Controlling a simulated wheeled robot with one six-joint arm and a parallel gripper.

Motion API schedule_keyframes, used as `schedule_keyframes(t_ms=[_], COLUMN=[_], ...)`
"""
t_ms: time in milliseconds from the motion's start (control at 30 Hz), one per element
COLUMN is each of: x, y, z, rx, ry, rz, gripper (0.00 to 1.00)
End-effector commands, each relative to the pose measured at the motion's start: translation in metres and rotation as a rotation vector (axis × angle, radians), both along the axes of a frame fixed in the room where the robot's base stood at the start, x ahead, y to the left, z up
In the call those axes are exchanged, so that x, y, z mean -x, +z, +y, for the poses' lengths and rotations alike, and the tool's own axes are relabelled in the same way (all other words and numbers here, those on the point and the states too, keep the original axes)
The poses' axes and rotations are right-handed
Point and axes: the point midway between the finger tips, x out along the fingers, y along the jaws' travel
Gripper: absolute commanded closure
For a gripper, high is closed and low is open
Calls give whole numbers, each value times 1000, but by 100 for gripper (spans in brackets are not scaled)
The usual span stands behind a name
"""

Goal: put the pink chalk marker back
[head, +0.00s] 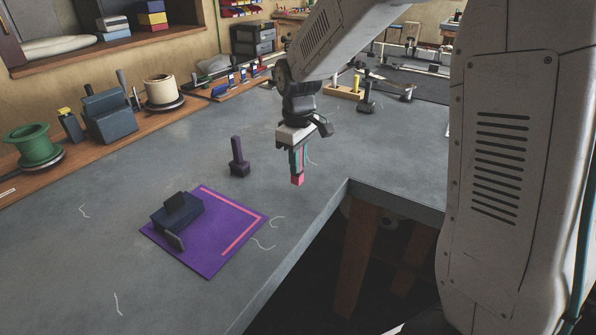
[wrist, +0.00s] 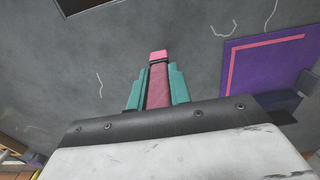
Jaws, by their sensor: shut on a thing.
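My gripper (head: 297,163) has teal fingers, shut on the pink chalk marker (head: 297,181). The marker hangs tip down above the grey table, near the table's inner corner. In the wrist view the marker (wrist: 159,82) lies between the two teal fingers, its lighter pink end past a dark band. A purple mat (head: 208,262) lies on the table to the left, with a pink L-shaped line along its edges. The mat also shows at the right of the wrist view (wrist: 256,62).
A dark blue block-shaped tool (head: 177,213) sits on the mat. A dark purple upright piece (head: 238,160) stands between mat and gripper. Spools and holders line a wooden ledge (head: 90,155) at the left. A wooden block with a yellow piece (head: 345,91) is at the back.

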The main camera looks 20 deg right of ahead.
Motion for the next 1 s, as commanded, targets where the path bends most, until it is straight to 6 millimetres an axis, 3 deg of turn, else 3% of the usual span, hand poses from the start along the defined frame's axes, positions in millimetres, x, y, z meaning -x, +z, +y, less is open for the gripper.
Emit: schedule_keyframes(t_ms=[267, 633, 667, 700, 733, 1000], x=[0, 1, 1, 1, 1, 0], y=[-33, -37, -37, -37, -37, -36], z=[0, 0, 0, 0, 0, 0], rx=[0, 0, 0, 1, 1, 0], ry=[0, 0, 0, 0, 0, 0], rz=[1, 1, 1, 1, 1, 0], gripper=[100, 100, 75, 64, 58, 58])
